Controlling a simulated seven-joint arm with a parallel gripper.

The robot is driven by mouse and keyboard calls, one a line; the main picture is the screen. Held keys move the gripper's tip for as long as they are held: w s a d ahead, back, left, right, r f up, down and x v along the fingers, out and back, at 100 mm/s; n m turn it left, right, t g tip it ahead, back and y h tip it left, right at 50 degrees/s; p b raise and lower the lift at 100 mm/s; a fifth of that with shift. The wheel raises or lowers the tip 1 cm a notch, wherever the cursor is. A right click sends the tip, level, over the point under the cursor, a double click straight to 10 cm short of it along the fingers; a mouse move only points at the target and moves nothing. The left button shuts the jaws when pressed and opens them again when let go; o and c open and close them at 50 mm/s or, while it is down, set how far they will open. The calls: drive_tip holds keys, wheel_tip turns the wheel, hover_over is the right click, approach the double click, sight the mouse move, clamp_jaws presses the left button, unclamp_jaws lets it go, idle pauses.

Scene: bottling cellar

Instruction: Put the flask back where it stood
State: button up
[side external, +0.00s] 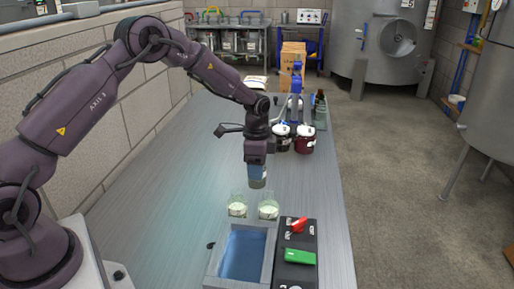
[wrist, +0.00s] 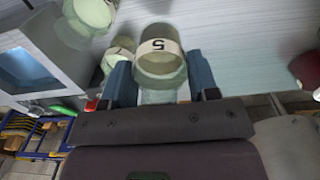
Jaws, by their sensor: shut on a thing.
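My gripper (side external: 257,166) points down over the steel bench and is shut on a flask (side external: 258,183). In the wrist view the held flask (wrist: 160,62) has a pale band marked "5" and sits between the blue fingers of my gripper (wrist: 162,80). It appears to hang above the bench, behind two other flasks in the side view. Those are a left flask (side external: 238,207) and a right flask (side external: 268,210), both with pale contents, standing side by side. The wrist view also shows two flasks, one at the upper left (wrist: 92,14) and one beside the left finger (wrist: 116,58).
A grey-rimmed basin with a blue inside (side external: 243,250) is at the front of the bench. Beside it is a black case (side external: 297,270) with a red item (side external: 297,225) and a green item (side external: 300,257). Dark lidded jars (side external: 304,141) stand behind, to the right. The bench's left side is clear.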

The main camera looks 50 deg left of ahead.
sight(257, 184)
drive_tip(key=shift+f, duration=2.4)
drive_tip(key=shift+f, duration=0.7)
idle(0.5)
drive_tip(key=o, duration=1.5)
drive_tip(key=shift+c, duration=0.2)
drive_tip(key=shift+r, duration=3)
